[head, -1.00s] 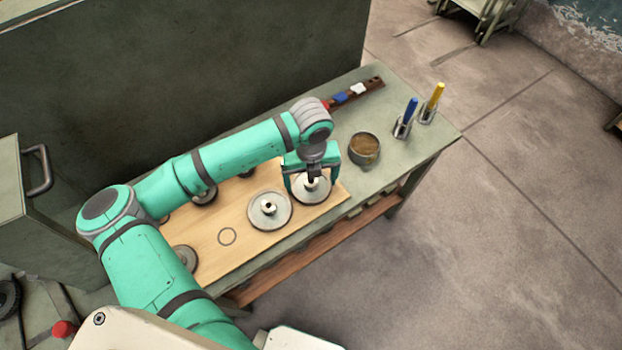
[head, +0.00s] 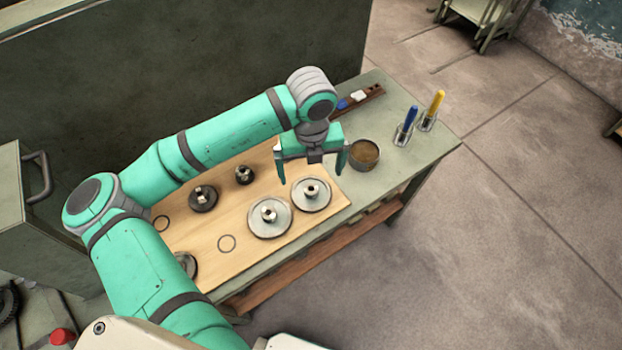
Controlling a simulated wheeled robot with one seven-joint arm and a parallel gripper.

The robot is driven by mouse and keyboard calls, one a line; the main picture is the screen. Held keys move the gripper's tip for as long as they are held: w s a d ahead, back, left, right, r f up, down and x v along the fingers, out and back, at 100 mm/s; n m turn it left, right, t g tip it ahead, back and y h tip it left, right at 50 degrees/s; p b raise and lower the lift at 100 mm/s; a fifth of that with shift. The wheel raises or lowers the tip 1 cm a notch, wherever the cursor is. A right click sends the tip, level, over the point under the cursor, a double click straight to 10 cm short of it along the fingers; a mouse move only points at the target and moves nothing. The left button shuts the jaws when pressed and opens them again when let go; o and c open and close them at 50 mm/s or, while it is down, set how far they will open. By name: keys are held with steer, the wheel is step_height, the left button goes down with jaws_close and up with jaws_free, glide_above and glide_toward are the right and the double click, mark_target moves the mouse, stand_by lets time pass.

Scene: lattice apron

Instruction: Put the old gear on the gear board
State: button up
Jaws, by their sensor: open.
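The wooden gear board (head: 205,222) lies on the bench and bears several gears. Two pale metal gears with hubs sit side by side near its right end, the left one (head: 270,217) and the right one (head: 311,195). Two smaller dark gears (head: 203,198) and (head: 244,175) sit toward the back. Another gear (head: 186,264) at the front left is partly hidden by my arm. I cannot tell which gear is the old one. My gripper (head: 314,178) is open and empty, above and behind the right pale gear, apart from it.
A round tin with brown contents (head: 364,155) stands close right of my gripper. Blue (head: 405,128) and yellow (head: 432,108) handled tools stand in holders at the bench's right end. A brown rack (head: 362,98) lies behind. Two drawn circles (head: 227,243) on the board are bare.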

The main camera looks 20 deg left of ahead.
steer(key=w+d+r+n+t+h, duration=0.4)
steer(key=d+r, duration=0.1)
steer(key=d, duration=0.6)
steer(key=w+d+r+n+t+h, duration=0.4)
steer(key=d+n, duration=0.1)
steer(key=d, duration=0.6)
steer(key=w+d+r+n+t+h, duration=0.3)
steer(key=d+r+n+t+h, duration=0.15)
steer(key=d, duration=0.55)
steer(key=s+a+f+n+t+y, duration=0.2)
steer(key=s+a+f+n+y, duration=0.3)
steer(key=s+f+n, duration=0.35)
steer(key=s+a+f+n+t+y, duration=0.3)
steer(key=s+a+f+n+y, duration=0.1)
steer(key=s+f+n+y, duration=0.35)
steer(key=s+a+f, duration=0.1)
steer(key=s+a, duration=0.2)
steer(key=s, duration=0.4)
steer(key=s+a+f+g, duration=0.1)
steer(key=s+a+f, duration=0.1)
steer(key=s, duration=0.5)
steer(key=s+a+f+g, duration=0.1)
steer(key=s+a, duration=0.4)
steer(key=s, duration=0.3)
steer(key=shift+f+n, duration=0.3)
steer(key=shift+n, duration=0.05)
